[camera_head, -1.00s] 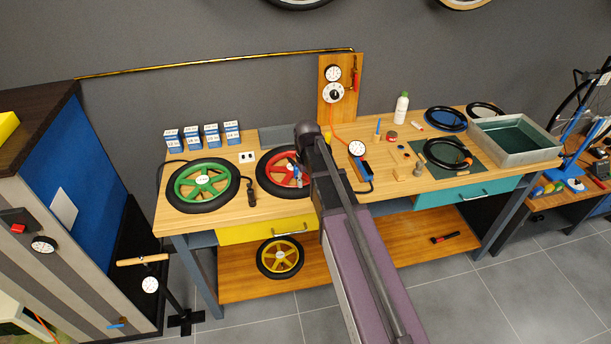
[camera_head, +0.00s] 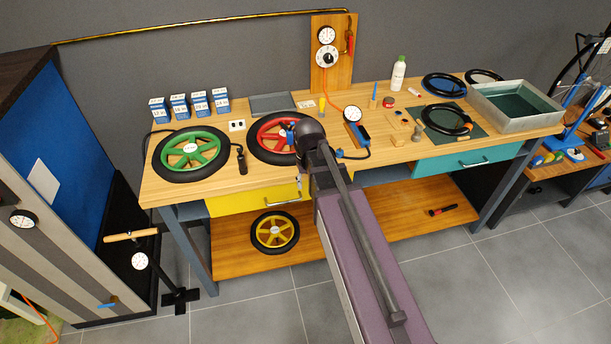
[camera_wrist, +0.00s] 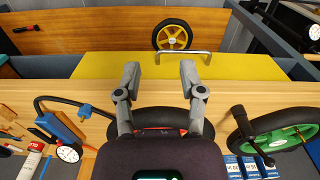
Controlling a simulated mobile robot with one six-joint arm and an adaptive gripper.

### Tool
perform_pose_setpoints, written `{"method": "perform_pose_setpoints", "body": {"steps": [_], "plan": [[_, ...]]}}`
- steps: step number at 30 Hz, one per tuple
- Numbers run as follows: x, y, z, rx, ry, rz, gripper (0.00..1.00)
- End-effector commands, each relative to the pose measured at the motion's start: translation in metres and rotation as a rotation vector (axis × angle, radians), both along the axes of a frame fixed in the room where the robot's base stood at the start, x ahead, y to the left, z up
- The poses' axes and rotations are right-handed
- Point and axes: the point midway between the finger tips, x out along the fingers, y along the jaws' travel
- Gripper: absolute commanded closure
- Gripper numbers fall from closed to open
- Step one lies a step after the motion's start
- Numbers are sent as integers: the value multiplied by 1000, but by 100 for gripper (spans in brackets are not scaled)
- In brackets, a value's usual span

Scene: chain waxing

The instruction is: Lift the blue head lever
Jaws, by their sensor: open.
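A small blue lever-like piece (camera_wrist: 85,112) sits at the end of a black hose in the wrist view, on the bench left of the red wheel (camera_wrist: 160,130). The hose runs to a blue inflator (camera_wrist: 62,130) with a round gauge. My gripper (camera_wrist: 159,78) is open and empty, its fingers apart over the bench's front edge and yellow drawer, right of the blue piece. In the head view the red wheel (camera_head: 262,136) has a blue part (camera_head: 290,135) near its hub, partly covered by my arm.
Boxes (camera_head: 180,107) stand behind. The yellow drawer (camera_head: 235,200) has a protruding handle. A grey tray (camera_head: 515,108) is at the right.

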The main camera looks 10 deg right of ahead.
Motion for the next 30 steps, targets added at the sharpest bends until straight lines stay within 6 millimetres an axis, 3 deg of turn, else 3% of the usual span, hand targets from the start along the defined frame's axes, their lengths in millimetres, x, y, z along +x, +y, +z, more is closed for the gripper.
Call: {"method": "perform_pose_setpoints", "body": {"steps": [18, 30], "plan": [[-54, 0, -54, 0, 0, -40, 49], [-69, 0, -67, 0, 0, -52, 49]]}}
